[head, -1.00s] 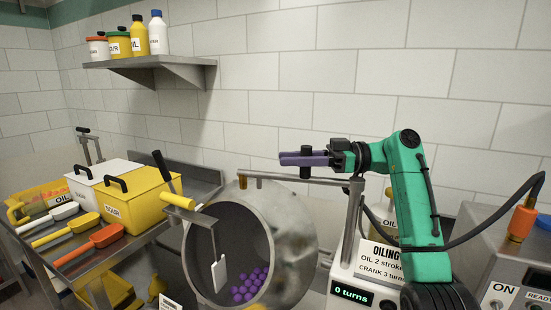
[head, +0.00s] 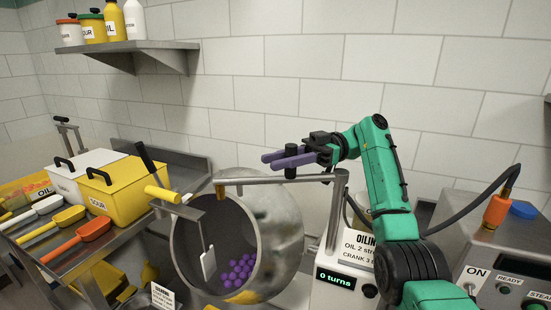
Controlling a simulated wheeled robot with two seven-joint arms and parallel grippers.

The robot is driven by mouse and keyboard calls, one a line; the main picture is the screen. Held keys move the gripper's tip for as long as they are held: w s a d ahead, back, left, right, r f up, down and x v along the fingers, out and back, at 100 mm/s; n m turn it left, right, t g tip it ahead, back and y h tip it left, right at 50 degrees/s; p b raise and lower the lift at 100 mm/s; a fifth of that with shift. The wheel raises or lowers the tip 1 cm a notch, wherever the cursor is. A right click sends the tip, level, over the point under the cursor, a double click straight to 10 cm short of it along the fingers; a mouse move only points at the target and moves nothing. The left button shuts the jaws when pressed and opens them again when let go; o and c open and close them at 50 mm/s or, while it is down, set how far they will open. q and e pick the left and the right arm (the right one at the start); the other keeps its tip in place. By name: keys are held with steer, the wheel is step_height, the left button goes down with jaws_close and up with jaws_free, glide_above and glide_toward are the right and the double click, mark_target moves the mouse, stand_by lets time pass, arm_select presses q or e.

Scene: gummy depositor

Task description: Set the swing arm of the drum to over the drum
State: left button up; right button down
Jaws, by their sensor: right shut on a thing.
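The swing arm (head: 258,181) is a grey bar running left from a post (head: 335,212) beside the drum. Its brass-coloured tip (head: 220,190) hangs in front of the drum's upper rim in this view. A black upright knob (head: 291,150) stands on the bar. My right gripper (head: 283,158), with purple fingers, is shut on the knob from the right. The steel drum (head: 283,240) is tilted, its mouth facing left, with purple gummies (head: 238,270) inside. A white-bladed scraper (head: 208,263) hangs in its mouth. My left gripper is out of view.
The oiling box (head: 335,282) reading "0 turns" stands right of the drum. A control panel (head: 505,270) with a hose is at far right. A yellow sour bin (head: 125,195) and several scoops (head: 75,240) are at left. A shelf (head: 130,50) hangs above.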

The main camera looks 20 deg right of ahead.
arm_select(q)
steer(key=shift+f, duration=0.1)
arm_select(e)
steer(key=shift+s+f+g, duration=0.15)
steer(key=shift+f+g, duration=0.15)
steer(key=shift+f, duration=0.15)
steer(key=c, duration=0.9)
jaws_free()
steer(key=shift+o, duration=1.4)
steer(key=shift+s+d+r, duration=0.15)
steer(key=shift+s+r, duration=0.1)
steer(key=shift+s, duration=0.2)
steer(key=shift+s+d+r, duration=0.1)
steer(key=shift+s+r, duration=0.1)
steer(key=shift+s, duration=0.2)
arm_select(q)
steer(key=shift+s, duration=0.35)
arm_select(e)
steer(key=shift+w+a, duration=0.1)
steer(key=shift+w, duration=0.15)
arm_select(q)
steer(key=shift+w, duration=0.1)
arm_select(e)
steer(key=shift+r, duration=0.2)
